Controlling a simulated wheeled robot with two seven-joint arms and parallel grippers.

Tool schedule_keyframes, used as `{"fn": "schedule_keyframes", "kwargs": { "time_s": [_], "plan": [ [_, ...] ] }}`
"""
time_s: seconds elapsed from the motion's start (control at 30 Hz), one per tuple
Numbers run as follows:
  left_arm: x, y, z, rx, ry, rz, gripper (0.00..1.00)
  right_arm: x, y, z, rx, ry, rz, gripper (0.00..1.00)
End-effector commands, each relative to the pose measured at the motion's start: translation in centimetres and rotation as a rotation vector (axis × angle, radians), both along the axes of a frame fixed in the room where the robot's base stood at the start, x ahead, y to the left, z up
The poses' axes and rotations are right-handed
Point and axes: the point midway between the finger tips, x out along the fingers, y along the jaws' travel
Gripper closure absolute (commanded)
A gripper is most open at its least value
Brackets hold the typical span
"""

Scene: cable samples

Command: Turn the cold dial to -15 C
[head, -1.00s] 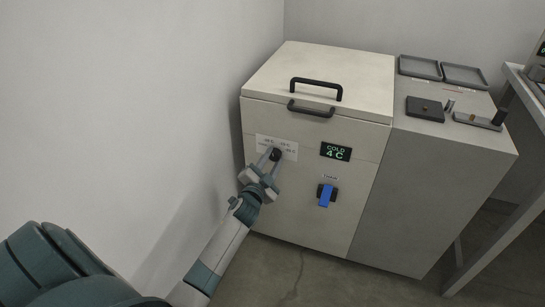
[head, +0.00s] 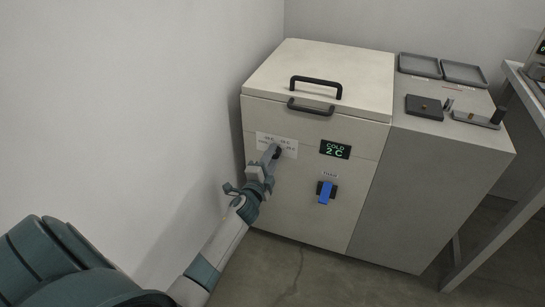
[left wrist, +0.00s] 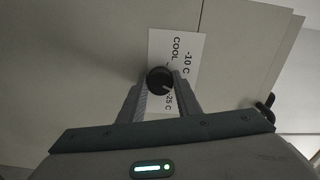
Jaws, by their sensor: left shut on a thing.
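The cold dial (head: 277,153) is a small black knob on a white label plate (head: 290,146) on the front of the cream cold box (head: 300,205). My left gripper (head: 270,157) is shut on the dial from the front. In the left wrist view the dial (left wrist: 159,79) sits between the two fingers, with a pale mark on its face. The label there (left wrist: 188,52) reads "COOL", "-10 C" and "-25 C"; the fingers hide part of it. The green display (head: 335,149) reads "COLD 2 C". My right gripper is not in view.
A blue switch (head: 326,192) sits below the display. The lid has a black handle (head: 316,84). Grey trays (head: 420,67) and dark fixtures (head: 425,107) lie on the grey cabinet at right. A wall is close on the left.

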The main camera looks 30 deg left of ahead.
Motion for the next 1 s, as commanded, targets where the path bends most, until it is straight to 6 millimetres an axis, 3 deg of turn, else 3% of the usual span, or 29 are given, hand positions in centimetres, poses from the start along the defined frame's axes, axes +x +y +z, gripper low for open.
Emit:
{"fn": "schedule_keyframes", "kwargs": {
  "time_s": [0.27,0.3,0.37,0.77,1.0],
  "plan": [
    [-0.1,0.0,-0.2,-0.002,0.003,-0.001,0.92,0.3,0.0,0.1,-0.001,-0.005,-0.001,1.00],
    [-0.1,0.0,-0.2,-0.002,0.003,-0.001,0.60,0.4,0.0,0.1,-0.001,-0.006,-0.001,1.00],
    [-0.1,0.0,-0.2,-0.002,0.003,-0.001,0.51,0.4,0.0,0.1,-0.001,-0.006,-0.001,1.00],
    [-0.3,-0.1,-0.1,-0.002,0.001,0.000,0.51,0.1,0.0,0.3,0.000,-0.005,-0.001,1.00],
    [-2.2,-0.6,-0.1,-0.003,0.001,0.000,0.51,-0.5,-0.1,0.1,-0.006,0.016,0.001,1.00]
  ]
}}
